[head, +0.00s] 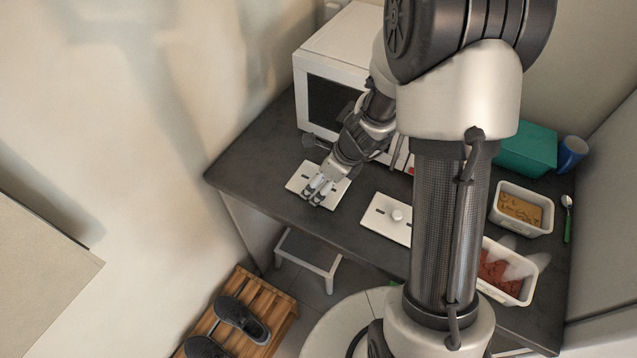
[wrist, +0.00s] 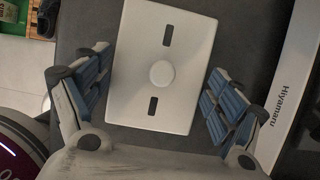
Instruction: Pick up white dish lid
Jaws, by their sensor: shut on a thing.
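The white dish lid (head: 299,183) is a flat rectangular plate at the left front of the dark counter. In the wrist view the lid (wrist: 140,40) shows a round central knob (wrist: 162,73) and two dark slots. My gripper (head: 319,196) is over the lid in the head view and hides part of it. The exact contact is not clear, nor whether the lid is clear of the counter.
A second white lid (head: 380,218) with a knob lies to the right. A white microwave (head: 330,62) stands behind. Containers of tan food (head: 521,210) and red food (head: 500,272), a teal box (head: 527,150) and a blue mug (head: 571,154) are at right.

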